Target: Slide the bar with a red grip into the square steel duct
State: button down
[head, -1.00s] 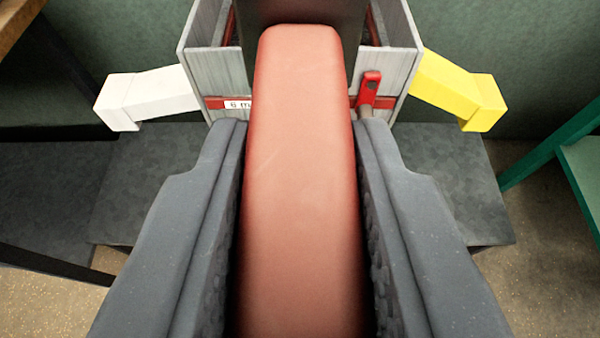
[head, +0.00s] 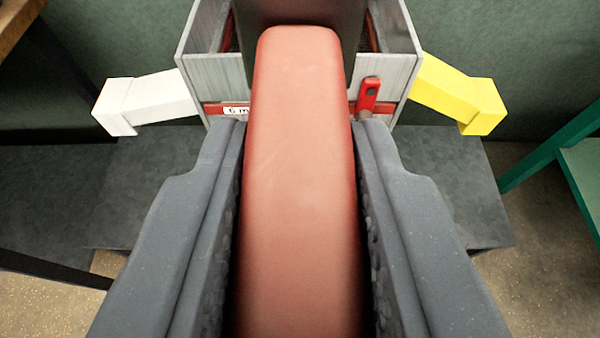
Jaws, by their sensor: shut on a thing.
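My gripper (head: 300,130) is shut on the red grip (head: 298,180) of the bar, one finger on each side. The grip covers the middle of the duct's near wall.
A white chute (head: 150,100) sticks out left of the duct and a yellow chute (head: 460,95) right. A red lever (head: 369,95) and a partly hidden label (head: 237,111) are on the near wall. A grey bench (head: 450,180) lies below; a green frame (head: 545,160) stands right.

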aim_at(298, 22)
jog(key=shift+w, duration=0.45)
dwell(0.5)
jog(key=shift+w+r+p, duration=0.1)
jog(key=shift+w+p, duration=0.3)
jog(key=shift+w, duration=0.75)
jog(key=shift+w, duration=0.15)
jog(key=shift+w+a+p, duration=0.1)
jog(key=shift+w+p, duration=0.5)
jog(key=shift+w, duration=0.7)
jog(key=shift+w, duration=0.2)
jog(key=shift+w+p, duration=0.45)
jog(key=shift+w, duration=0.25)
jog(key=shift+w+a+p, duration=0.1)
jog(key=shift+w+p, duration=0.8)
jog(key=shift+w, duration=0.7)
jog(key=shift+w+p, duration=1.7)
jog(key=shift+w, duration=0.6)
